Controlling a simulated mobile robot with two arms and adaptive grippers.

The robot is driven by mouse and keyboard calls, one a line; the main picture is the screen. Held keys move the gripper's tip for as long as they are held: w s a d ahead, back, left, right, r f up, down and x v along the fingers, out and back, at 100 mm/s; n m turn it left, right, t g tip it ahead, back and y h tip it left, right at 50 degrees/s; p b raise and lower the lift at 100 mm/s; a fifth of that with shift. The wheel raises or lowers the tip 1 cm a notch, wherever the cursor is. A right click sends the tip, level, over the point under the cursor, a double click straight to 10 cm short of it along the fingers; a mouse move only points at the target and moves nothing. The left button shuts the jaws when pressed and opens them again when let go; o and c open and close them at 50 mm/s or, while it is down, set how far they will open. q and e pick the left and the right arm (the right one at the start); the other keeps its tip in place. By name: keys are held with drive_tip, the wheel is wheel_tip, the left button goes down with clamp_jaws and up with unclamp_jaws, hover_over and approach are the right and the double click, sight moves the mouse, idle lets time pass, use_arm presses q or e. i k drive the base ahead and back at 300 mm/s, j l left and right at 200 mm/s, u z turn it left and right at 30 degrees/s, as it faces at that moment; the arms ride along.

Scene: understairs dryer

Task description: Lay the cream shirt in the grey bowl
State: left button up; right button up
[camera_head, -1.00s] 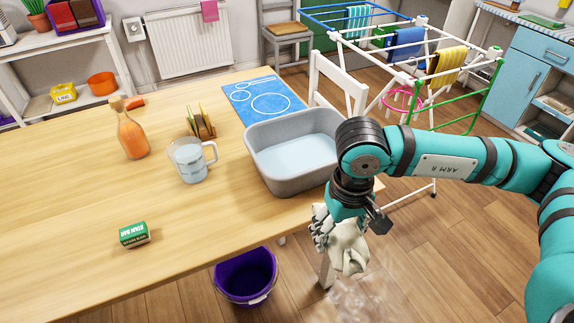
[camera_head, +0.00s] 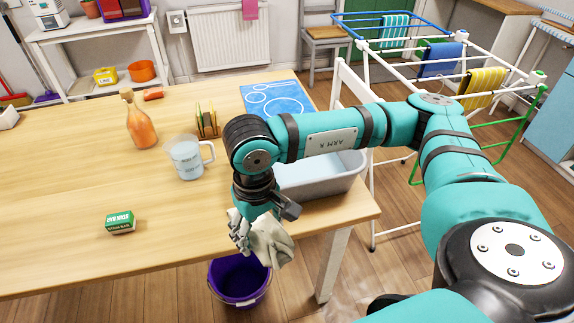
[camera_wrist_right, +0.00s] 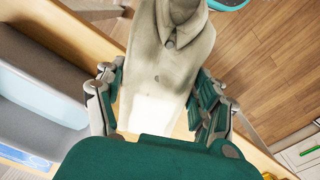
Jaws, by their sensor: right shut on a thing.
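The cream shirt (camera_head: 270,242) hangs bunched from my right gripper (camera_head: 247,218) at the table's front edge, in front of the grey bowl. My right gripper is shut on it. In the right wrist view the shirt (camera_wrist_right: 165,55) hangs between the fingers and shows dark smudges and buttons. The grey bowl (camera_head: 335,187) stands on the table near its right end, partly hidden behind my right arm. Pale blue shows inside it. The bowl also shows at the left of the right wrist view (camera_wrist_right: 35,65). My left gripper is not in view.
A purple bucket (camera_head: 238,285) is on the floor below the shirt.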

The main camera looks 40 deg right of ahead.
sight(300, 174)
drive_tip(key=k+l+u, duration=0.1)
drive_tip(key=l, duration=0.3)
drive_tip(key=k+l, duration=0.25)
drive_tip(key=l, duration=0.2)
drive_tip(key=k+l+u, duration=0.15)
drive_tip(key=l, duration=0.25)
drive_tip(key=k+l, duration=0.2)
drive_tip(key=l, duration=0.2)
drive_tip(key=k+l+u, duration=0.15)
drive_tip(key=l, duration=0.2)
drive_tip(key=i+l, duration=0.15)
drive_tip(key=i, duration=0.75)
